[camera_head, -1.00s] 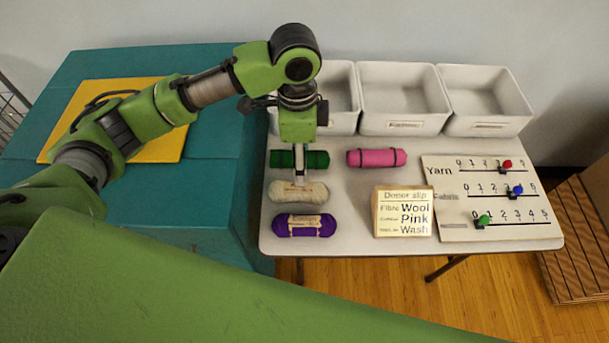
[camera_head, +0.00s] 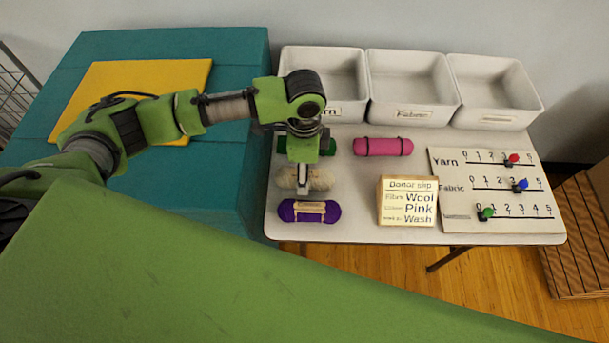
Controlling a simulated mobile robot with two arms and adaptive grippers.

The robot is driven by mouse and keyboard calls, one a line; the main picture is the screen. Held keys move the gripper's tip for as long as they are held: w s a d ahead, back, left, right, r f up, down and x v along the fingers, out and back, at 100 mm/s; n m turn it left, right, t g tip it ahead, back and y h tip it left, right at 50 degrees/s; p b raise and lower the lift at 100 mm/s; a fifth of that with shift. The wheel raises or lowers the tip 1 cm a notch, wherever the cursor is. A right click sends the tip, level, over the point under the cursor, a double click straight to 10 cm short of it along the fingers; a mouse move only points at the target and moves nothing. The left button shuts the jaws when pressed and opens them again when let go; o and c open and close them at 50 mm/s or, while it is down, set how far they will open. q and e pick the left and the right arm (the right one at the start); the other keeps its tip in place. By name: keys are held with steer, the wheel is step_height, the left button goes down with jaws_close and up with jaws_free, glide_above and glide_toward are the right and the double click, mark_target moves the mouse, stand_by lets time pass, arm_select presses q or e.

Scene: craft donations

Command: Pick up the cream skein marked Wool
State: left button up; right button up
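The cream skein (camera_head: 286,177) lies on the white table, between a green roll behind it and a purple skein in front. My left gripper (camera_head: 303,188) points down over the middle of the cream skein, and its fingers cover that part and any label. I cannot tell whether the fingers touch the skein or whether they are open or shut. The purple skein (camera_head: 288,210) has a pale band with small lettering. My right gripper is not in view.
The green roll (camera_head: 328,147) is partly behind my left arm. A pink roll (camera_head: 383,146), a donor slip block (camera_head: 407,202) and a slider board (camera_head: 490,230) are to the right. White bins (camera_head: 412,114) line the back. A large green link of mine fills the foreground.

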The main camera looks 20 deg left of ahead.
arm_select(q)
step_height(320, 180, down, 2)
steer(key=c, duration=1.2)
